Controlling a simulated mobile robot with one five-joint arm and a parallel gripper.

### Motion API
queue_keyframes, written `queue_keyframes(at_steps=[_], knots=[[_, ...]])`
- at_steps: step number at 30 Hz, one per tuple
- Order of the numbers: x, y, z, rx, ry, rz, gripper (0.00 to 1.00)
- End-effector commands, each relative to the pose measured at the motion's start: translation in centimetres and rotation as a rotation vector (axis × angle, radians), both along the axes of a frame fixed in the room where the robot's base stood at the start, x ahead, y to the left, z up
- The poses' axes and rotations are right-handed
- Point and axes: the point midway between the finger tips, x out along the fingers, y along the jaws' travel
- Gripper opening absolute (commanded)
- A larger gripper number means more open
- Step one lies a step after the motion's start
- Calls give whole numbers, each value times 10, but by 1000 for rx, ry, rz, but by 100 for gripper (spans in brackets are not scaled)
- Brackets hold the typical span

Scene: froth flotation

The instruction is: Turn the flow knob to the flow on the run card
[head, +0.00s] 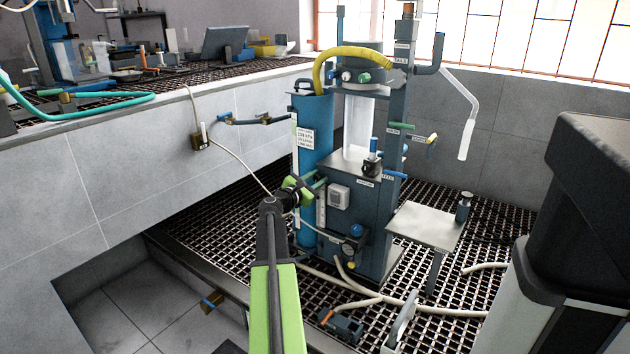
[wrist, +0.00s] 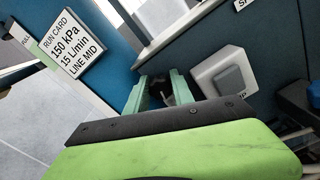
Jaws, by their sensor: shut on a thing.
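The run card (wrist: 70,40) is on the blue column and reads 150 kPa, 15 L/min, LINE MID. It also shows in the head view (head: 305,139), too small to read fully. In the head view my gripper (head: 315,183) is at the front of the machine. The knob's setting cannot be read.
A grey-white switch box (wrist: 224,75) is close to the right of my fingers; it also shows in the head view (head: 339,196). A pale side shelf (head: 425,225) stands to the right. Hoses cross the grating.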

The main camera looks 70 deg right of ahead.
Motion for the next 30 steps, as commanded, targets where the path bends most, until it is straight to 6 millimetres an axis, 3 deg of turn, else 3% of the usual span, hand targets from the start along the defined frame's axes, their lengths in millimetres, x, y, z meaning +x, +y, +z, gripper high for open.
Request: queue_keyframes(at_steps=[1, 11, 12, 16, 25, 30], knots=[[8, -1, 1, -10, -25, 18, 0], [9, -1, 2, -18, -55, 19, 0], [9, -1, 2, -18, -55, 19, 33], [8, -1, 1, -18, -55, 17, 50], [5, 2, 1, -17, -55, 12, 50], [12, 31, 1, -16, -56, 15, 50]])
